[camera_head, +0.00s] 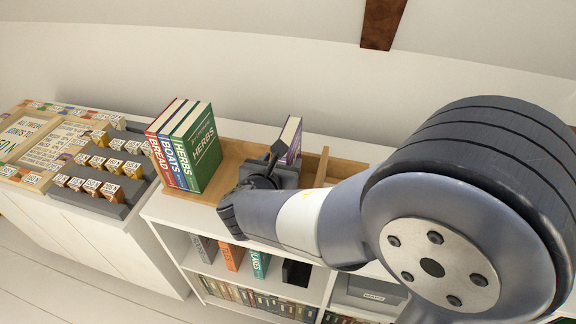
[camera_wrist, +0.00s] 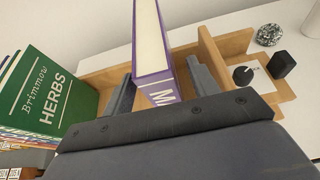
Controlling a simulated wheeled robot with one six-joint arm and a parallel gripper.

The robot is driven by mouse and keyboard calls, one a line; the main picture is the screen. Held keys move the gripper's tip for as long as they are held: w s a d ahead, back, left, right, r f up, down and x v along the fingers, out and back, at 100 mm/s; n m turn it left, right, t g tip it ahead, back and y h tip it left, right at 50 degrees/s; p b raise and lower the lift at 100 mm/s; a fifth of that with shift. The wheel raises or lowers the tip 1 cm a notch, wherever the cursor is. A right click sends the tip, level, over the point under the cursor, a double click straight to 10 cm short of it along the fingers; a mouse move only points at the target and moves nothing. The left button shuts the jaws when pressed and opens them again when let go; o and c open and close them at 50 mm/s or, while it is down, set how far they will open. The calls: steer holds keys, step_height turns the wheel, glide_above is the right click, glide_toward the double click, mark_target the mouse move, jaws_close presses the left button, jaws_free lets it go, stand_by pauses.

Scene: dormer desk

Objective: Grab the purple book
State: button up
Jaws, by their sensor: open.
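The purple book (camera_head: 291,140) stands upright in a wooden tray (camera_head: 233,152) on top of a white shelf unit, partly hidden behind my gripper in the head view. In the wrist view the purple book (camera_wrist: 152,58) rises between my two fingers, its spine lettering partly cut off by my gripper body. My gripper (camera_wrist: 160,90) is open, one finger on each side of the book. A gap seems to show at the left finger; whether the right finger touches the book I cannot tell.
Red, blue and green books stand to the left, the green Herbs book (camera_head: 206,150) nearest my gripper. A wooden divider (camera_wrist: 212,58) stands just right of the purple book. A dark speckled stone (camera_wrist: 269,35) and a dark block (camera_wrist: 282,64) lie further right.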

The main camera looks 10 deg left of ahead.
steer(key=x, duration=0.3)
steer(key=shift+w+f, duration=0.25)
jaws_close()
stand_by(0.4)
steer(key=shift+r, duration=0.1)
